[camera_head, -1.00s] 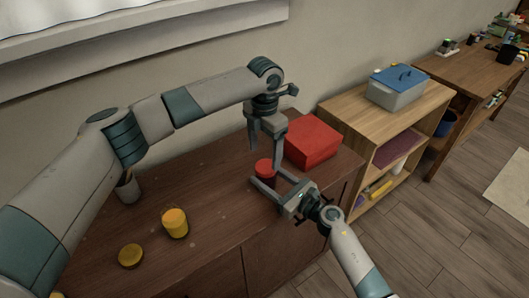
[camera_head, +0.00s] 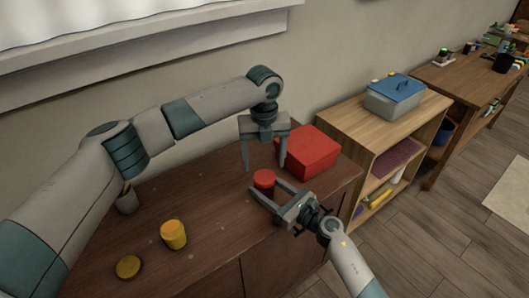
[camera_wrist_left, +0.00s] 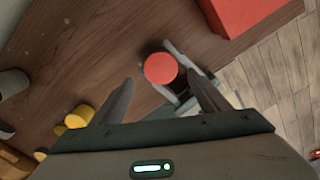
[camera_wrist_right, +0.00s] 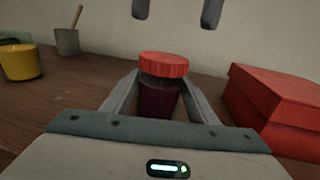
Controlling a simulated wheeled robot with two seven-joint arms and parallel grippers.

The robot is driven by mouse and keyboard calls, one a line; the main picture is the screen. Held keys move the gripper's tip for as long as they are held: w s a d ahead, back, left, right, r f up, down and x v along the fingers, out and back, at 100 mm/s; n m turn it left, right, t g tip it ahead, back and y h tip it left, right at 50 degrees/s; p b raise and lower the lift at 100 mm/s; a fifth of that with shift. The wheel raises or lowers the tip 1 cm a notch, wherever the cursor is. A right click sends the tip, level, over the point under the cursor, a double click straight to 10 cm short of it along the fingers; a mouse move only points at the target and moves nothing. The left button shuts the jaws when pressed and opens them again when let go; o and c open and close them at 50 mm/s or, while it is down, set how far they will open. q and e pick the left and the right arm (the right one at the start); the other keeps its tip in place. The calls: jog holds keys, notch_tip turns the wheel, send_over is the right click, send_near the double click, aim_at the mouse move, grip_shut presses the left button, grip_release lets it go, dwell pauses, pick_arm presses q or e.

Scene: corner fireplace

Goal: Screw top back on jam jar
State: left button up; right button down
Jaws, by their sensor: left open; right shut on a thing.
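The jam jar (camera_wrist_right: 158,100) stands upright on the brown cabinet top, dark purple in the right wrist view. Its red lid (camera_wrist_right: 163,64) sits on its mouth; whether it is screwed tight I cannot tell. The lid also shows from above in the left wrist view (camera_wrist_left: 160,68) and in the head view (camera_head: 264,177). My right gripper (camera_head: 266,187) is shut on the jar's body from the front. My left gripper (camera_head: 264,167) is open and empty above the lid, pointing down, its fingers spread to either side and apart from it.
A red box (camera_head: 310,150) stands close behind the jar to the right. A yellow candle (camera_head: 173,235) and a round gold lid (camera_head: 128,268) are at the left front. A grey cup (camera_wrist_right: 67,41) stands near the wall. A lower wooden shelf (camera_head: 345,112) adjoins on the right.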

pick_arm(q)
jog(key=n, duration=0.6)
jog(key=shift+r, duration=0.2)
jog(key=n, duration=0.4)
jog(key=shift+r+n, duration=0.15)
jog(key=shift+n, duration=0.25)
jog(key=n, duration=0.4)
jog(key=shift+r, duration=0.1)
jog(key=n, duration=0.6)
jog(key=shift+w+r, duration=0.1)
jog(key=shift+r, duration=0.1)
jog(key=n, duration=0.6)
jog(key=shift+d+r, duration=0.1)
jog(key=shift+r, duration=0.05)
jog(key=n, duration=0.5)
jog(key=shift+r, duration=0.15)
jog(key=n, duration=0.4)
jog(key=shift+r, duration=0.1)
jog(key=n, duration=0.6)
jog(key=shift+r, duration=0.2)
